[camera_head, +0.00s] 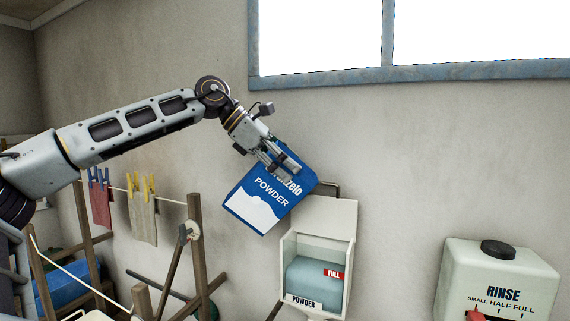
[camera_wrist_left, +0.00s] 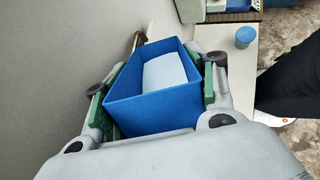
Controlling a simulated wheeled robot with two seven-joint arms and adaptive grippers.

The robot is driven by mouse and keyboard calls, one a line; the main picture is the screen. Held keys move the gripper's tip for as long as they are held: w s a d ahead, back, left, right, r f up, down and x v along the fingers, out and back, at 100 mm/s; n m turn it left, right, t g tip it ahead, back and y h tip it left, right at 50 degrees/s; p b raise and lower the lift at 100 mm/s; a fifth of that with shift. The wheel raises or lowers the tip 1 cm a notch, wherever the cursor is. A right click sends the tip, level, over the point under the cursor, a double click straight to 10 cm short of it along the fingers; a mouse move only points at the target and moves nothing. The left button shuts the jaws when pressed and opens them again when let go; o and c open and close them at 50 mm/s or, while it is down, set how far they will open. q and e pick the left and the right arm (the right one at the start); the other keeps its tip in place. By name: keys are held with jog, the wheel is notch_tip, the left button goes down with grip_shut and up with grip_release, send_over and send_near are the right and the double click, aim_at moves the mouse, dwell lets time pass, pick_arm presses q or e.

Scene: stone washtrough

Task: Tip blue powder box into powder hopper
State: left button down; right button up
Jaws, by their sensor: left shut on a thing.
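The blue powder box (camera_head: 268,195) with white "POWDER" lettering is tilted in the head view, up and left of the powder hopper. My left gripper (camera_head: 280,163) is shut on it. In the left wrist view the box (camera_wrist_left: 150,108) sits between both fingers, its open top showing a pale surface inside. The powder hopper (camera_head: 348,240) is a white wall box labelled "POWDER". Pale blue fill shows behind its window, its top edge a little above the red "FULL" tag. The box's lower corner is close to the hopper; I cannot tell if they touch. My right gripper is out of view.
A white rinse tank (camera_head: 480,270) with a black cap stands at the right. Wooden posts (camera_head: 195,235) and a line with pegged cloths (camera_head: 142,215) stand at the left. A blue-framed window (camera_head: 400,74) is above; the wall between is bare.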

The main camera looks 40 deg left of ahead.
aim_at(299, 198)
pick_arm(q)
jog(key=shift+w+d+f+g+y, duration=0.2)
jog(key=shift+d+f+g+y, duration=0.2)
jog(key=shift+y, duration=0.2)
jog(key=shift+w+d+f+g+y, duration=0.2)
jog(key=shift+d+f+g+y, duration=0.2)
jog(key=shift+y, duration=0.2)
dwell(2.0)
jog(key=shift+w+d+f+m+g+y, duration=0.2)
jog(key=shift+d+f+g+y, duration=0.1)
jog(key=shift+f+y, duration=0.35)
jog(key=shift+w+d+f+m+g+y, duration=0.1)
jog(key=shift+d+f+m+g+y, duration=0.15)
jog(key=shift+f+y, duration=0.4)
dwell(3.5)
